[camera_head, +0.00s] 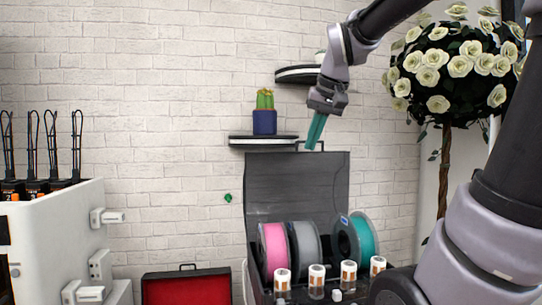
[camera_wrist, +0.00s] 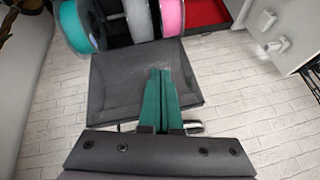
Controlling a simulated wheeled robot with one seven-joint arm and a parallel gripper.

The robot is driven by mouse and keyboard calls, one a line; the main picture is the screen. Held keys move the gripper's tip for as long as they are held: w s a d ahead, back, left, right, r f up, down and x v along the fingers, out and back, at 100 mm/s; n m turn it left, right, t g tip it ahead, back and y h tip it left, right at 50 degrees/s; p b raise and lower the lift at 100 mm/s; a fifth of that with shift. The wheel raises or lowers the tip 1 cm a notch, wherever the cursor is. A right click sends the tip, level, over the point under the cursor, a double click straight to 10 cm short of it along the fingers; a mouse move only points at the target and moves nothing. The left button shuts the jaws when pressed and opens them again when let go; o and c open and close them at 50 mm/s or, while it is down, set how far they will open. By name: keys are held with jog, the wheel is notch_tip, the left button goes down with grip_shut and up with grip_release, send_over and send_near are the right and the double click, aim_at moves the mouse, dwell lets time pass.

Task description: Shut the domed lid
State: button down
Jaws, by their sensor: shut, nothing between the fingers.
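The domed lid (camera_head: 297,182) is a dark grey panel standing raised at the back of a box of filament spools. It also shows in the wrist view (camera_wrist: 118,85), with the spools beyond it. My gripper (camera_head: 311,147) has teal fingers pressed together, pointing down, with the tips just above the lid's top edge in the head view. In the wrist view the closed fingers (camera_wrist: 160,72) overlap the lid and hide part of it. I cannot tell whether they touch it.
Pink (camera_head: 273,247), grey (camera_head: 304,246) and teal (camera_head: 356,238) spools sit in the box. Several small jars (camera_head: 317,280) line its front. A red-lined case (camera_head: 186,287) lies left. Wall shelves (camera_head: 263,140) are close behind; a rose tree (camera_head: 455,75) stands right.

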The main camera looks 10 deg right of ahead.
jog(key=w+a+r+n+g, duration=0.1)
jog(key=w+r, duration=0.2)
jog(key=w, duration=0.5)
jog(key=w+r+n, duration=0.1)
jog(key=w+r, duration=0.3)
jog(key=w, duration=0.5)
jog(key=g+h, duration=0.1)
send_over(276, 168)
jog(key=w, duration=0.2)
jog(key=f, duration=0.1)
jog(key=shift+n, duration=0.3)
jog(key=x, duration=0.9)
jog(key=shift+s+d+f, duration=0.15)
jog(key=shift+d+f, duration=0.05)
jog(key=shift+d, duration=0.1)
jog(key=shift+s+f, duration=0.2)
jog(key=shift+s, duration=1.7)
